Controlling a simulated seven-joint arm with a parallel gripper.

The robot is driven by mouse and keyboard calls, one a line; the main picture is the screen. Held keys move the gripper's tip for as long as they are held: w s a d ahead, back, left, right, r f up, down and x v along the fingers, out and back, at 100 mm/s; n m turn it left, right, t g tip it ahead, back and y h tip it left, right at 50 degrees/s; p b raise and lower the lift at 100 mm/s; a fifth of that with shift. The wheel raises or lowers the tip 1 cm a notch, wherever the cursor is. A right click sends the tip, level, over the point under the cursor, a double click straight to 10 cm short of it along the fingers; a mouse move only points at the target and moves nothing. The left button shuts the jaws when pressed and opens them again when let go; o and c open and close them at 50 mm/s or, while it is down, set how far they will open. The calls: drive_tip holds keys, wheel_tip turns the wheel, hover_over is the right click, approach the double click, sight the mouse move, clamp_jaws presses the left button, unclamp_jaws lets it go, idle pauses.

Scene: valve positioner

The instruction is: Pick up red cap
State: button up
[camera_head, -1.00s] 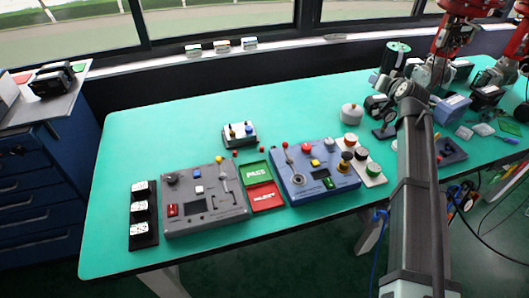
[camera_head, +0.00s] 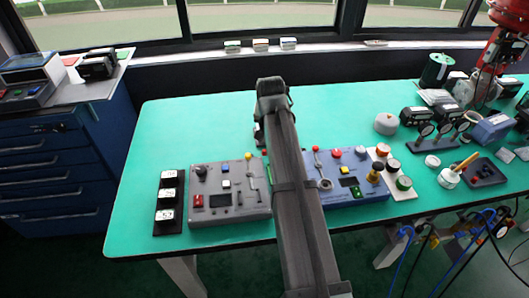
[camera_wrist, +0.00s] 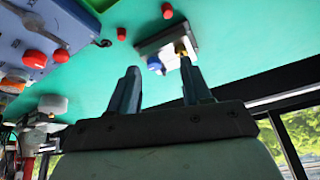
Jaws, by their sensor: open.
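In the wrist view two small red caps lie on the green table top, one (camera_wrist: 167,10) beside a small grey-white block (camera_wrist: 185,32) and one (camera_wrist: 121,34) farther left. I cannot tell which is the task's cap. The block carries a blue knob (camera_wrist: 155,63) and a yellow knob (camera_wrist: 181,49). My gripper (camera_wrist: 158,70) is open and empty, its two dark fingers pointing toward the block, apart from both caps. In the head view my arm covers the middle of the table and hides the gripper and most of that area.
A grey control box (camera_head: 228,205) stands left of my arm and a blue control box (camera_head: 345,188) right of it. A black panel with white switches (camera_head: 168,205) is at the far left. Gauges (camera_head: 425,132) stand at right. The back left table (camera_head: 195,125) is clear.

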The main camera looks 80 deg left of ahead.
drive_tip(key=s, duration=0.3)
hover_over(264, 150)
drive_tip(key=d, duration=0.2)
drive_tip(key=f, duration=0.8)
drive_tip(key=shift+s+a+f, duration=0.15)
drive_tip(key=shift+s, duration=0.1)
drive_tip(key=shift+d+x, duration=0.2)
drive_tip(key=shift+x, duration=1.1)
drive_tip(key=shift+d+x, duration=0.15)
drive_tip(key=shift+x, duration=1.2)
drive_tip(key=shift+f, duration=0.15)
drive_tip(key=shift+d, duration=0.1)
clamp_jaws()
